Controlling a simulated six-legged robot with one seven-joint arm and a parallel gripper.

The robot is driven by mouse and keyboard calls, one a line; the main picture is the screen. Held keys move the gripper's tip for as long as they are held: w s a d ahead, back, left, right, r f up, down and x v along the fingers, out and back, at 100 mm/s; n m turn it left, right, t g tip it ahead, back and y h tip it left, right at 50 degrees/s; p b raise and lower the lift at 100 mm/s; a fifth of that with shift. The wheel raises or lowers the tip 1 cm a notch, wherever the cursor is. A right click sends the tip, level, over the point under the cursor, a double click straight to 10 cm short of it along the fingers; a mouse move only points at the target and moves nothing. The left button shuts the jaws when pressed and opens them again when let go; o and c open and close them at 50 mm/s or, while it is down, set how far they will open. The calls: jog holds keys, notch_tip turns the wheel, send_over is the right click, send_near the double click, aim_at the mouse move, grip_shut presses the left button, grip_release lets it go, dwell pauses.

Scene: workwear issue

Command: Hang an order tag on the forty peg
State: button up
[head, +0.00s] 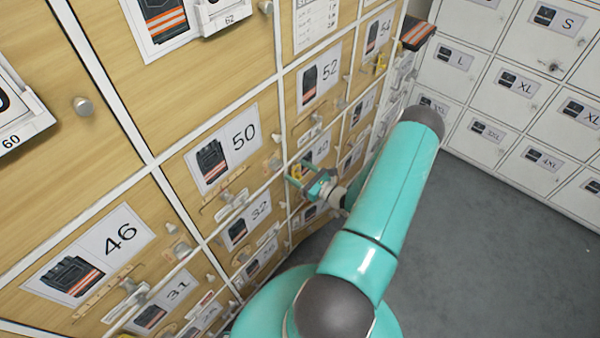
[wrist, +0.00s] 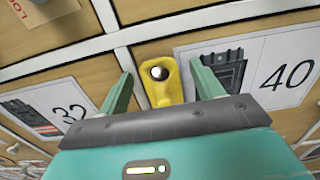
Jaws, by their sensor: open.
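A yellow order tag (wrist: 160,92) hangs upright in the wrist view, with the round metal end of a peg (wrist: 159,72) showing through its hole. This peg is just left of the label marked 40 (wrist: 272,72), on the same wooden front. My gripper (wrist: 162,76) is open, one finger on each side of the tag, with a gap visible on both sides. In the head view my gripper (head: 303,176) is at the cabinet front beside the yellow tag (head: 295,172), below and left of the 40 label (head: 318,151). The tag's lower end is hidden by my gripper.
Label 32 (wrist: 45,115) is on the neighbouring front to the left. Other numbered fronts, such as 50 (head: 225,148), carry knobs and small rails that jut out. Another yellow piece (head: 380,63) shows near 54. White lockers (head: 500,90) stand at right, with clear grey floor (head: 470,235) before them.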

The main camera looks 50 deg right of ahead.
jog(key=shift+s, duration=0.1)
jog(key=s+d, duration=0.1)
jog(key=s, duration=1.2)
jog(key=shift+s, duration=0.3)
jog(key=shift+d, duration=0.1)
